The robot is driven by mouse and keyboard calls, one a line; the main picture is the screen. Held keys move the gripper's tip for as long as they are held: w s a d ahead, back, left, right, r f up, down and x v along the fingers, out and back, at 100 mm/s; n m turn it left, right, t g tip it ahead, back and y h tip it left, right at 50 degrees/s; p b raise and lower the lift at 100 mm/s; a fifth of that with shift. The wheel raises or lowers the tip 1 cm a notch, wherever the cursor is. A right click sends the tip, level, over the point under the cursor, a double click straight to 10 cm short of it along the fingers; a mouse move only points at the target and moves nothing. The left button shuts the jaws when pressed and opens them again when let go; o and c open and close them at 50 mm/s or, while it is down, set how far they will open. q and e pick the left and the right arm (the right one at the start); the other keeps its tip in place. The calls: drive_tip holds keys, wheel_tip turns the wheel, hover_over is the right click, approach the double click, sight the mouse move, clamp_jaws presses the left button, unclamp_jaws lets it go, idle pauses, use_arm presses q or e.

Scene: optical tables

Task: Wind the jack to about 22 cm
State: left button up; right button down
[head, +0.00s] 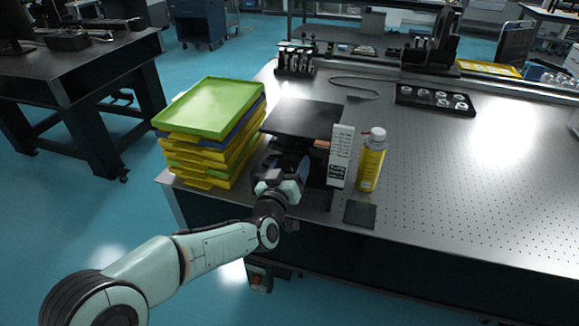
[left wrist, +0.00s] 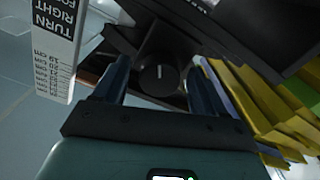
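The jack has a flat black top plate (head: 303,117), raised above its base at the front left of the optical table. A white scale (head: 341,155) stands upright at its right side; the left wrist view shows the scale's centimetre marks and "TURN RIGHT" print (left wrist: 58,45). I cannot tell which mark the plate meets. My left gripper (head: 284,176) is at the jack's front. In the left wrist view its two fingers lie either side of the round dark knob (left wrist: 158,74), with visible gaps, so it looks open around the knob. My right gripper is not in view.
A stack of yellow, blue and green trays (head: 210,107) stands close left of the jack. A yellow bottle (head: 371,163) stands right of the scale. A small dark square pad (head: 360,214) lies near the front edge. The table's right side is mostly clear.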

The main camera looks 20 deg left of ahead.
use_arm(q)
drive_tip(key=s, duration=1.3)
drive_tip(key=shift+s+a, duration=0.2)
drive_tip(key=shift+a, duration=0.05)
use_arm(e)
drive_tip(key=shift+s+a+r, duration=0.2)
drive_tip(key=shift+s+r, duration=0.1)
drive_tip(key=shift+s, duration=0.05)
